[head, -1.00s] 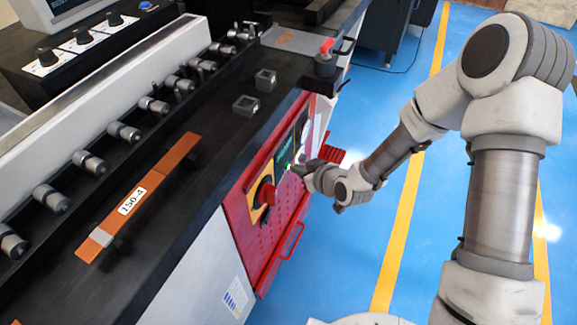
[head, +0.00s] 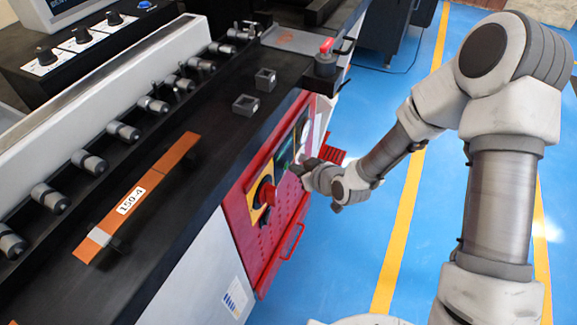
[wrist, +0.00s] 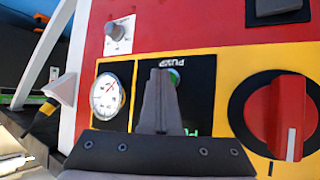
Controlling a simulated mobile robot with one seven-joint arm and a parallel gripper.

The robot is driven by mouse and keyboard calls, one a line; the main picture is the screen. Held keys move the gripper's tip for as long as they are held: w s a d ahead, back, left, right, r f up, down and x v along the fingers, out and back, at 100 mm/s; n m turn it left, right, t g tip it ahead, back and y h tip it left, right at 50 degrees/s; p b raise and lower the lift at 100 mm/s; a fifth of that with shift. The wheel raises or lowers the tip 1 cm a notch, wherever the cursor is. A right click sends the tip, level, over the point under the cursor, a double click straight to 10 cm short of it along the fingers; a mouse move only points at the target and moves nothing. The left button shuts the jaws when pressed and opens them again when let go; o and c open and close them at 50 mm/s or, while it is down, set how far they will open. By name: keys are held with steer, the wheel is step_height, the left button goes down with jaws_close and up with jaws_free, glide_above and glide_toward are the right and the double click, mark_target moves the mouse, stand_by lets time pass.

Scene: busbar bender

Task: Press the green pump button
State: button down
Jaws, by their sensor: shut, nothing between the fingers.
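The green pump button (wrist: 174,76) shows in the wrist view on a black plate with an upside-down "PUMP" label, on the red panel (wrist: 190,27). My gripper (wrist: 162,73) is shut and empty. Its fingertips lie over the left part of the button in the wrist view and hide some of it. I cannot tell whether they touch it. In the head view my gripper (head: 299,168) is at the face of the red control panel (head: 234,209), and the button is hidden there.
A pressure gauge (wrist: 105,97) sits left of the button plate. A large red rotary switch (wrist: 285,117) on a yellow plate is to the right, and a small knob (wrist: 117,30) is at upper left. The blue floor (head: 350,240) beside the machine is clear.

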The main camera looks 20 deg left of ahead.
steer(key=shift+d, duration=0.8)
steer(key=shift+d, duration=0.1)
steer(key=shift+s+d, duration=0.15)
steer(key=shift+d, duration=1.05)
steer(key=shift+s+d, duration=0.1)
steer(key=shift+d, duration=1.1)
